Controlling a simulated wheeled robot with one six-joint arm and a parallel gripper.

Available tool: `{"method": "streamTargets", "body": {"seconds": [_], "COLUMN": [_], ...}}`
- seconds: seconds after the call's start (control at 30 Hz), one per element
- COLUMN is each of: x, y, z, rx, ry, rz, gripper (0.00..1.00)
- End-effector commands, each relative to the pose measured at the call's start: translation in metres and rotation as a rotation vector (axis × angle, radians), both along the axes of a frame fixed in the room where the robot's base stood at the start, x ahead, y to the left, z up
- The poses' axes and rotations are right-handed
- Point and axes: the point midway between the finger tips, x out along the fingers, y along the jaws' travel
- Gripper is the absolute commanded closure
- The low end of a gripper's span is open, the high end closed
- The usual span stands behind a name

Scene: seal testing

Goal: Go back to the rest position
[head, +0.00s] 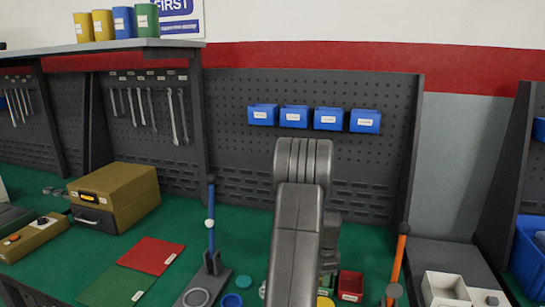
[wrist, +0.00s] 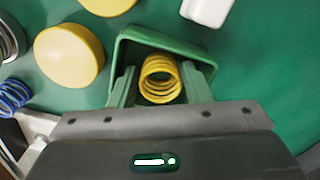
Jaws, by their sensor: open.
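In the wrist view my gripper (wrist: 159,74) is open, its two fingers spread apart at the lower middle. A yellow coil spring (wrist: 160,82) shows between the fingers, inside a small green bin (wrist: 135,47). I see no clear grip on the spring; how high the fingers are above it I cannot tell. In the head view my arm rises through the middle and hides my gripper and most of the bin area.
A yellow disc (wrist: 68,55) and a blue spring (wrist: 13,97) lie left of the bin; a white object (wrist: 207,10) is beyond it. In the head view, a red bin (head: 350,286), a stand with a blue post (head: 211,235) and an orange post (head: 398,262) flank my arm.

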Motion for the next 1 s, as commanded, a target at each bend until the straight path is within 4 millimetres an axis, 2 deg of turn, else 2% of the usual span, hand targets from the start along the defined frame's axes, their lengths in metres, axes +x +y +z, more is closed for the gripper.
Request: {"method": "streamTargets", "body": {"seconds": [0.03, 0.1, 0.3, 0.47, 0.8, 1.0], "x": [0.0, 0.001, 0.0, 0.0, 0.0, -0.001], "y": [0.0, 0.0, 0.0, 0.0, 0.0, 0.0], "z": [-0.005, 0.01, 0.029, 0.034, 0.031, 0.008], "rx": [0.0, -0.001, -0.001, 0.0, 0.0, 0.001], "ry": [0.0, -0.005, -0.002, 0.0, 0.001, 0.004], "rz": [0.0, 0.0, 0.0, 0.0, 0.0, 0.0], "gripper": [0.56, 0.56, 0.56, 0.56, 0.56, 0.56]}}
